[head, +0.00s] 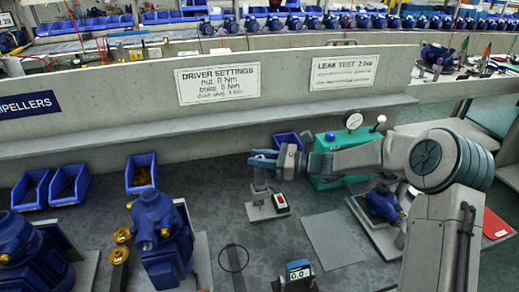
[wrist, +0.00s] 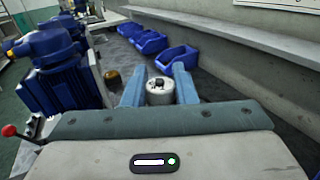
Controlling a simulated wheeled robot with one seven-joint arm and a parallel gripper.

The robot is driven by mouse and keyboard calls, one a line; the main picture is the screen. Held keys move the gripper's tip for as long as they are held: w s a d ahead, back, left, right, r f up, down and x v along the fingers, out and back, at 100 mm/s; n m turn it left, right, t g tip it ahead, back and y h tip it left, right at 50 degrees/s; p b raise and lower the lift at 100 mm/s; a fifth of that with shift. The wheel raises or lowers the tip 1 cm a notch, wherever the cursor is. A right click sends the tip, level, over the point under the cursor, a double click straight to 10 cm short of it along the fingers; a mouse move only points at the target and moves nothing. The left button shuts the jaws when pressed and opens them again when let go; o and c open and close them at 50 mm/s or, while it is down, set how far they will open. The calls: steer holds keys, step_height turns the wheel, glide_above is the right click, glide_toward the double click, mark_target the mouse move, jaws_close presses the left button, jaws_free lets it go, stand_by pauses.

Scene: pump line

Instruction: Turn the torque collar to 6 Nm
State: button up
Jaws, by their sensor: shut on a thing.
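My gripper (head: 264,159) is above a grey stand (head: 268,212) near the middle of the bench, with its blue fingers pointing left. In the wrist view, the fingers are shut on a grey round collar (wrist: 159,94) with a dark knob on top. The collar is upright between the fingertips. In the head view the fingers mostly hide it, and only the grey shaft (head: 260,178) below shows.
Blue pumps (head: 165,245) stand at left, with blue bins (head: 140,173) behind. A green test unit (head: 325,172) with a gauge is just behind my arm. A small meter (head: 298,272) is at the front. A "DRIVER SETTINGS" sign (head: 217,84) hangs on the wall. A grey plate (head: 334,240) is bare.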

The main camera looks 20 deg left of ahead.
steer(key=n+g+p, duration=0.1)
steer(key=g, duration=0.1)
steer(key=n+g+h+p, duration=0.1)
steer(key=n+g, duration=0.1)
steer(key=g, duration=0.1)
steer(key=shift+r+n+g+h+p, duration=0.1)
steer(key=shift+n+g+h+p, duration=0.65)
steer(key=shift+n+g+h, duration=1.4)
steer(key=shift+g, duration=0.75)
steer(key=shift+n+g+h, duration=0.25)
steer(key=shift+n+g, duration=0.05)
steer(key=shift+n, duration=0.15)
steer(key=o, duration=1)
